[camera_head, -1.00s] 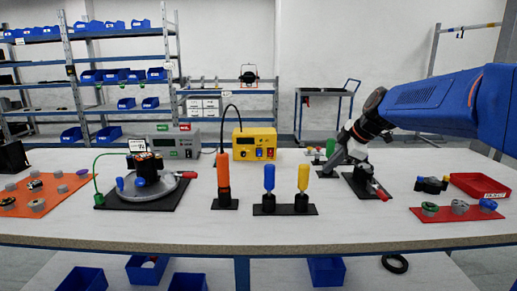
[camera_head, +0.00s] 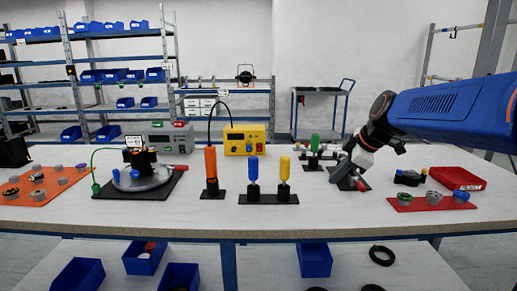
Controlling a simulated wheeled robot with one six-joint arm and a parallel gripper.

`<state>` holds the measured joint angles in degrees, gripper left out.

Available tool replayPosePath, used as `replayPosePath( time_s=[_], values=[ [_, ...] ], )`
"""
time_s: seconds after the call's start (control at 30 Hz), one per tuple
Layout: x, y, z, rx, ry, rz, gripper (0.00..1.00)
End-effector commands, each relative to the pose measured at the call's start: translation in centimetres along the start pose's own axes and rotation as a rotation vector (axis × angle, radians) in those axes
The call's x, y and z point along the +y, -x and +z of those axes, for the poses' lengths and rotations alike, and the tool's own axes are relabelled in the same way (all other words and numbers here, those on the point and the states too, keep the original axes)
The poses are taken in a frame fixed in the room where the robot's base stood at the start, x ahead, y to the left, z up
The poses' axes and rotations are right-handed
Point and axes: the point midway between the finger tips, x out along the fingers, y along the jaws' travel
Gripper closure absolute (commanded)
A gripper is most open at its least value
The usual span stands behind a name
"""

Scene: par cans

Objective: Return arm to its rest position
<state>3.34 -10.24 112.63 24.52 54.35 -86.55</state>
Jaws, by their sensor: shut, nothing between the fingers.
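My blue arm (camera_head: 450,112) reaches in from the right edge over the white workbench (camera_head: 330,215). My gripper (camera_head: 337,173) points down and to the left, and its fingers are shut with nothing seen between them. It is in front of a black fixture with a red-tipped handle (camera_head: 360,184), overlapping it in this view. I cannot tell whether the gripper touches the fixture.
Tools with blue (camera_head: 253,170) and yellow (camera_head: 285,168) handles stand in a black holder. An orange screwdriver (camera_head: 211,171) stands left of them. The bench front middle is clear.

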Motion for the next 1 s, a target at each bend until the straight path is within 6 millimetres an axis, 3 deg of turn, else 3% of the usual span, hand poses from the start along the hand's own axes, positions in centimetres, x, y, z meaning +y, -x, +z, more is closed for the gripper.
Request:
replayPosePath(
  time_s=[0.27,0.5,0.8,1.0],
  values=[
    [-6.3,2.0,2.4,-0.059,-0.223,0.010,1.00],
    [-14.4,3.7,6.3,-0.135,-0.526,0.052,1.00],
    [-23.9,4.3,12.0,-0.207,-0.903,0.147,1.00],
    [-28.5,4.0,15.2,-0.232,-1.100,0.214,1.00]
  ],
)
